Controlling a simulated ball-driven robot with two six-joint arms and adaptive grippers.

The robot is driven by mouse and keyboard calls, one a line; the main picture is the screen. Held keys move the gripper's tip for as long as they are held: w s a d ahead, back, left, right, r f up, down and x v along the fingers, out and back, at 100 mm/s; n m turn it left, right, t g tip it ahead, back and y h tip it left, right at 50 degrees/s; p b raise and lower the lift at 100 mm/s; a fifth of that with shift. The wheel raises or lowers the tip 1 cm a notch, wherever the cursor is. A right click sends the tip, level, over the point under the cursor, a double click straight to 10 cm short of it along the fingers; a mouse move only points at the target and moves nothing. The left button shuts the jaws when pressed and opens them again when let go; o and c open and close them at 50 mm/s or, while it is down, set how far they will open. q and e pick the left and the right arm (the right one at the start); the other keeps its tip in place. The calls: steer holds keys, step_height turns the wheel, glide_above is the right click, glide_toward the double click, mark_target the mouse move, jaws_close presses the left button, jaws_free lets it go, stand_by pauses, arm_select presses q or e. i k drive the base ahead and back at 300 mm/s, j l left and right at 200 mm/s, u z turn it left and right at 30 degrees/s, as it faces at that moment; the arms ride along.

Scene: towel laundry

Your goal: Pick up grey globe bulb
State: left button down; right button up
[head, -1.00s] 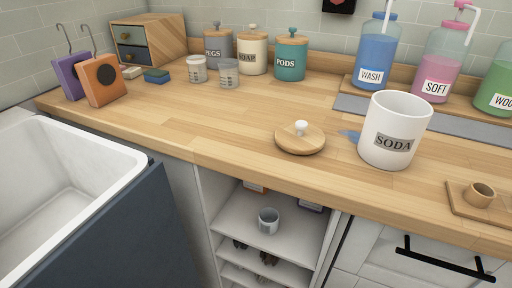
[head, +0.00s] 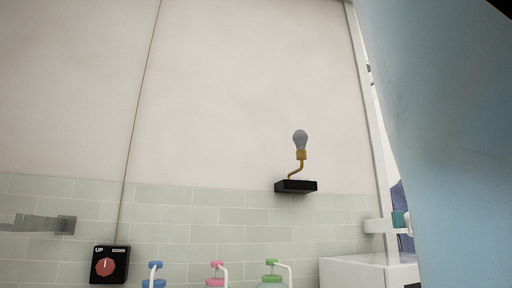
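The grey globe bulb (head: 300,138) sits upright in a brass-coloured socket (head: 301,155) on a bent arm. The arm rises from a black wall bracket (head: 296,187) just above the top of the tiles. Nothing covers the bulb. Neither of my grippers shows in the head view.
A large pale blue surface (head: 440,130) fills the right side, close to the camera. A black box with a red knob (head: 105,267) marked UP and DOWN is low on the left wall. Blue (head: 154,282), pink (head: 215,281) and green (head: 271,279) pump tops show at the bottom. A white cabinet (head: 365,271) stands lower right.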

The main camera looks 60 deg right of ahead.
mark_target(300, 139)
steer(key=z, duration=2.15)
